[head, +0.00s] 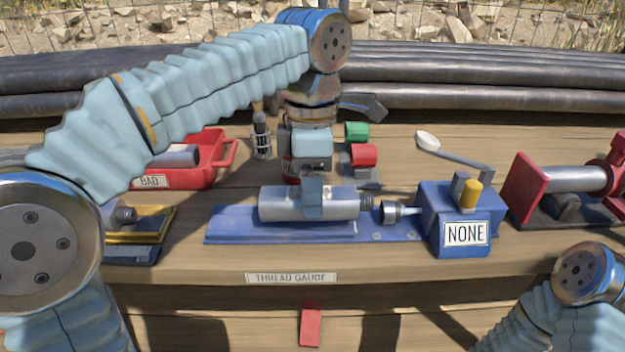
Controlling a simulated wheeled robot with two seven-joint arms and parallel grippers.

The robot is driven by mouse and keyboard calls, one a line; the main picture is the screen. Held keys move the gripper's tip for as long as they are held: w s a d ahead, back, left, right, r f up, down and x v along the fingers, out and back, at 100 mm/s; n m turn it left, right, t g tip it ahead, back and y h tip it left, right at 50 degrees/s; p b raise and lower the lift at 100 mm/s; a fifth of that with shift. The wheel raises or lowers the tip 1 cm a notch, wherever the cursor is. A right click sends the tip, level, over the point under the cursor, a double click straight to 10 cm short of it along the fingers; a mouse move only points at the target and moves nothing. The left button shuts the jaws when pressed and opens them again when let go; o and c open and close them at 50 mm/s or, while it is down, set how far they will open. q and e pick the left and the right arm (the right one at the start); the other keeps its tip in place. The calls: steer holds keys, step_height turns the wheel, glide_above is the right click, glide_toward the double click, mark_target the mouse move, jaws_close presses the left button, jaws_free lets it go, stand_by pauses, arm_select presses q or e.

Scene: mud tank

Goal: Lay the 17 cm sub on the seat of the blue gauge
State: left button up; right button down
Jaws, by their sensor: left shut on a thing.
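The sub (279,205) is a silver-grey cylinder with a dark threaded pin at its right end. It lies level, along the blue gauge (235,232), over the gauge's long base plate. I cannot tell whether it rests on the seat or hangs just above it. My left gripper (313,203) comes from above and is shut on the sub near its middle. The pin points at the gauge's small metal ring, with a narrow gap between. The gauge's box at the right has a yellow button and a sign reading NONE. My right gripper is out of view.
A red tray (222,172) marked BAD holds a grey cylinder at left. Another threaded piece (122,215) lies nearer, partly behind my left arm. Green (356,131) and red (363,155) caps stand behind the gauge. A red stand (530,188) with a cylinder is at right.

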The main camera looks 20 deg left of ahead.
arm_select(q)
steer(key=shift+f, duration=0.45)
steer(key=shift+r, duration=0.1)
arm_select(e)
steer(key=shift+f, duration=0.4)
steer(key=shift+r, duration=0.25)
arm_select(q)
steer(key=shift+f, duration=0.45)
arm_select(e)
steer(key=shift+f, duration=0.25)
arm_select(q)
steer(key=o, duration=1.7)
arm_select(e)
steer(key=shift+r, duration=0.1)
